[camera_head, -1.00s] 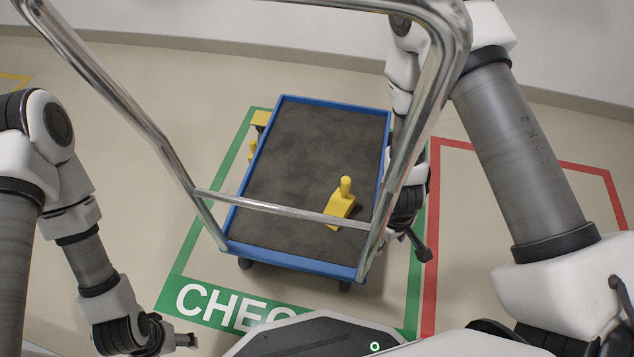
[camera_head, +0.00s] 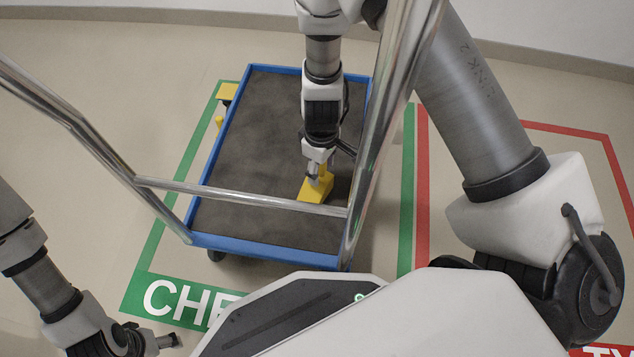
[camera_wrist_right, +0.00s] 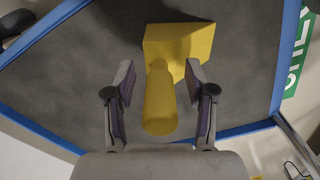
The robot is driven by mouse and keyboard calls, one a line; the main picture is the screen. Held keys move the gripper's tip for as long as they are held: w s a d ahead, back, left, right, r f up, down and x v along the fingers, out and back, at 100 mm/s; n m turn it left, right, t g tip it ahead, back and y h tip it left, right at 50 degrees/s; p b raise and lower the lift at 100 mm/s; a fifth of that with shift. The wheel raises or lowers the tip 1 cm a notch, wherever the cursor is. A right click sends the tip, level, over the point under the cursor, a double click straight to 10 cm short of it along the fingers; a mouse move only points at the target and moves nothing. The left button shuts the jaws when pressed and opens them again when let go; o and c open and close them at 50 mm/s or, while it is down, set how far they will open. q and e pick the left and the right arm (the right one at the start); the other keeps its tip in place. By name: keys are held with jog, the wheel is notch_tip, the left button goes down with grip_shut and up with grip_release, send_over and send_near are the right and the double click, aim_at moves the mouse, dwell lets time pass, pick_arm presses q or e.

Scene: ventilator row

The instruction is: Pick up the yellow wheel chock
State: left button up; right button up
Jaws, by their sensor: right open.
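The yellow wheel chock (camera_head: 316,187) lies on the dark deck of a blue-rimmed cart (camera_head: 262,205), near its front right part. In the right wrist view the chock (camera_wrist_right: 180,45) shows a wedge body and a round upright handle. My right gripper (camera_head: 319,177) is over the chock and partly hides it in the head view. In the right wrist view its two open fingers (camera_wrist_right: 158,95) stand on either side of the handle, with gaps visible. My left gripper (camera_head: 168,340) is low at the left, away from the cart; its jaws are too small to judge.
A metal push handle (camera_head: 240,197) crosses in front of the deck, with its tubes rising on both sides. Another yellow object (camera_head: 227,92) is beside the cart's far left corner. Green (camera_head: 408,190) and red (camera_head: 422,190) floor lines run to the right. Most of the deck is bare.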

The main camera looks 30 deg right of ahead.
jog(key=shift+r, duration=0.1)
grip_shut()
